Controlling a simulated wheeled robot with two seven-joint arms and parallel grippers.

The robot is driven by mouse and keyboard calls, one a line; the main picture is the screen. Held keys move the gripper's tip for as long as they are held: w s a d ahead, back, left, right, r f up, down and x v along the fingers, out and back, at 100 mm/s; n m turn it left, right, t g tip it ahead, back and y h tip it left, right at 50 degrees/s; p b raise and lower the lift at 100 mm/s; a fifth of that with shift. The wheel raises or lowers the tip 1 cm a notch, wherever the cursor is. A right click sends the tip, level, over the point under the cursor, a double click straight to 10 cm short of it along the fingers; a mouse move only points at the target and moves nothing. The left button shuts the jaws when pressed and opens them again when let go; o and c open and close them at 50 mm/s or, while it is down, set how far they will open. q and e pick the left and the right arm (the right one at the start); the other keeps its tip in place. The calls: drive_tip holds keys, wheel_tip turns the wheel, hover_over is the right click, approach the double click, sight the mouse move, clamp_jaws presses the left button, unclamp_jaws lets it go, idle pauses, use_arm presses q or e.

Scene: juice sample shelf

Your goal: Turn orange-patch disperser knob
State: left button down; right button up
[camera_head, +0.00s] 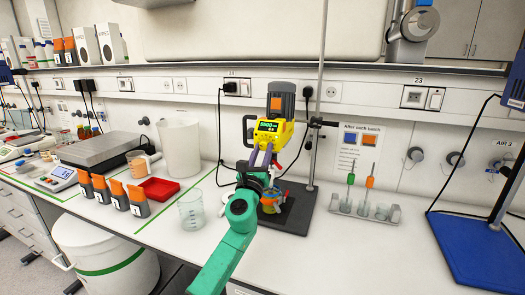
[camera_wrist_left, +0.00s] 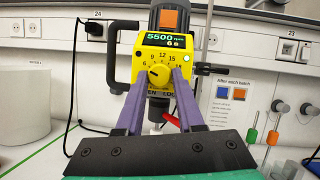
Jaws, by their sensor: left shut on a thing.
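The yellow disperser (camera_head: 284,132) with an orange patch (camera_head: 276,103) on its grey motor is clamped on a stand. In the left wrist view, the disperser (camera_wrist_left: 146,50) has a lit display (camera_wrist_left: 166,41) that reads 5500 rpm. Below it is a round yellow knob (camera_wrist_left: 159,75) ringed by a number scale. My left gripper (camera_head: 263,150) has purple fingers. In the left wrist view, the fingers of my left gripper (camera_wrist_left: 160,80) lie on either side of the knob and are shut on it. The knob's exact pointer direction is too small to tell. My right gripper is in no view.
A cup stands on the dark stand base (camera_head: 299,215) under the disperser. An empty glass beaker (camera_head: 191,210) and a red tray (camera_head: 158,190) stand to the left, and a tool rack (camera_head: 350,212) to the right. The front right bench is clear.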

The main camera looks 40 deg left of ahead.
use_arm(q)
drive_tip(key=n+g+y, duration=0.1)
drive_tip(key=n, duration=0.2)
drive_tip(key=n+g+y+p, duration=0.1)
drive_tip(key=n, duration=0.1)
drive_tip(key=n+g+y+p, duration=0.1)
drive_tip(key=n, duration=0.2)
drive_tip(key=shift+d+r+n, duration=0.2)
drive_tip(key=shift+r+n, duration=0.05)
drive_tip(key=shift+n, duration=0.05)
drive_tip(key=n+g+p, duration=0.2)
drive_tip(key=n, duration=0.2)
drive_tip(key=shift+w+n, duration=0.1)
drive_tip(key=shift+n, duration=0.3)
drive_tip(key=shift+n+g, duration=0.3)
drive_tip(key=c, duration=0.5)
unclamp_jaws()
drive_tip(key=shift+d, duration=0.1)
